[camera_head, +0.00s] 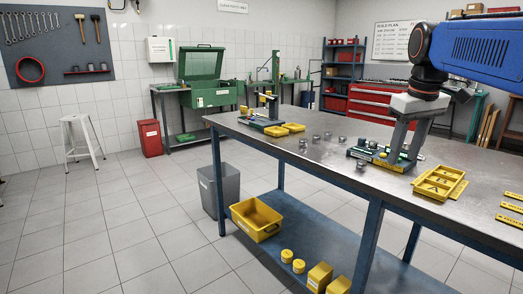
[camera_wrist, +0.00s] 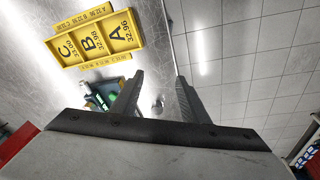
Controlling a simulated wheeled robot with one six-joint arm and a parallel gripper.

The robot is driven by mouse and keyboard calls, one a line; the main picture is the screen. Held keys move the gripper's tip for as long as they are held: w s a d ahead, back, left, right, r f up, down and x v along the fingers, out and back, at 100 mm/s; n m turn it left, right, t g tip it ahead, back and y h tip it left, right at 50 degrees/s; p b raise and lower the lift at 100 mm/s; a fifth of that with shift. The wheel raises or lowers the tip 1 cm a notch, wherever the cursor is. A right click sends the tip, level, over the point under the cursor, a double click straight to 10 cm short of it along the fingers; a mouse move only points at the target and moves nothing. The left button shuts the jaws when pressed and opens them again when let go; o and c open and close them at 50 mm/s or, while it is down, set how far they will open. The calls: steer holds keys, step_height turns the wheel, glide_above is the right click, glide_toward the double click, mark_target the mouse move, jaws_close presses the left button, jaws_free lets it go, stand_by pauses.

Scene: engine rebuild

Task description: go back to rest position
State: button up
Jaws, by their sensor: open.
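My gripper (camera_head: 404,160) hangs from the blue arm at the right of the head view, fingers pointing down over the workbench (camera_head: 330,170). The fingers are apart. In the wrist view my gripper (camera_wrist: 161,78) shows both dark fingers over the bench edge. A small grey metal part (camera_wrist: 157,104) appears between them, seemingly lower down; nothing is clearly held. A green-and-yellow fixture (camera_head: 378,157) sits behind and beside the fingers in the head view, partly hidden by them. It also shows partly in the wrist view (camera_wrist: 102,97).
A yellow tray (camera_head: 437,186) lies right of my gripper; its compartments A, B and C show in the wrist view (camera_wrist: 90,37). Several small metal parts (camera_head: 328,136) stand mid-bench. Yellow trays (camera_head: 278,131) and a press stand lie at the far end. Floor left of the bench is open.

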steer(key=s+a+f+m+t, duration=0.1)
steer(key=s+a+f, duration=0.2)
steer(key=s+f, duration=0.8)
steer(key=s+a+f+m+t, duration=0.1)
steer(key=s+a+f+m, duration=0.1)
steer(key=s+f, duration=0.8)
step_height(320, 180, down, 5)
steer(key=shift+s+a+r, duration=0.15)
steer(key=shift+s+a, duration=0.25)
steer(key=shift+a, duration=0.45)
stand_by(1.2)
